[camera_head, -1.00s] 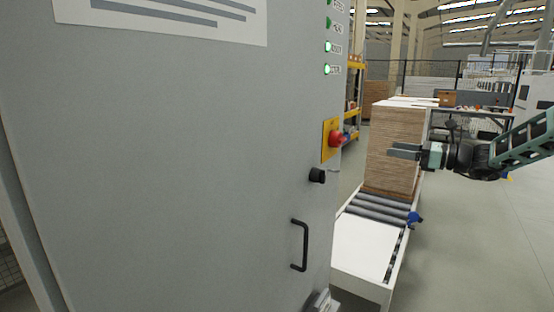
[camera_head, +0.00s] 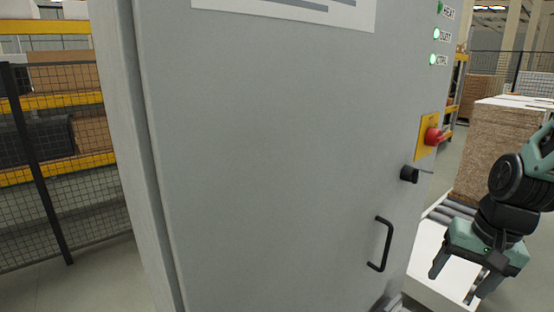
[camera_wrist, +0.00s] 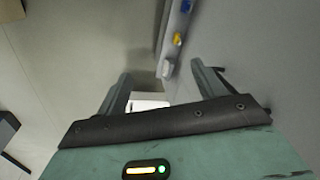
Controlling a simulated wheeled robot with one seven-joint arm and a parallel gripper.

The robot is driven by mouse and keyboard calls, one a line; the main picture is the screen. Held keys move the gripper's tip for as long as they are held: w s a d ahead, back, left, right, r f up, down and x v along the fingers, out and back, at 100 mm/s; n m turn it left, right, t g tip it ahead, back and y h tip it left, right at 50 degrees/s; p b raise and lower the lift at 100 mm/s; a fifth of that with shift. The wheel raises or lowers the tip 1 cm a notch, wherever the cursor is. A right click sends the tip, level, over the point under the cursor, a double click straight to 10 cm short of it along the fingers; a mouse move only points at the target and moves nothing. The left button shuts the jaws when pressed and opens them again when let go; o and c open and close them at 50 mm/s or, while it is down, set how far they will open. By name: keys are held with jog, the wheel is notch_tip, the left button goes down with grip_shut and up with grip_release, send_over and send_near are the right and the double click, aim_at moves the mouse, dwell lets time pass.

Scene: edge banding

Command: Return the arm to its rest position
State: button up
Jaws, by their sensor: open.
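My gripper (camera_head: 455,283) hangs at the lower right in the head view, its two dark fingers spread apart and pointing down. It is open and empty, in front of the white roller conveyor (camera_head: 432,262). My arm enters from the right edge, bent above the gripper.
A large grey cabinet (camera_head: 270,150) fills the middle, with a black handle (camera_head: 381,245), a black knob (camera_head: 409,174) and a red switch (camera_head: 433,137). Stacked boards (camera_head: 495,150) stand behind my arm. A mesh fence (camera_head: 60,170) is at the left.

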jog(key=s+a+n+g+b, duration=0.1)
jog(key=s+a+n+b, duration=0.2)
jog(key=s+a+n, duration=1)
jog(key=s+a+f, duration=0.1)
jog(key=s+a, duration=0.2)
jog(key=a, duration=0.3)
jog(key=shift+s+a+g+h+b, duration=0.15)
jog(key=shift+s+g+h+b, duration=0.15)
jog(key=shift+s+b, duration=0.05)
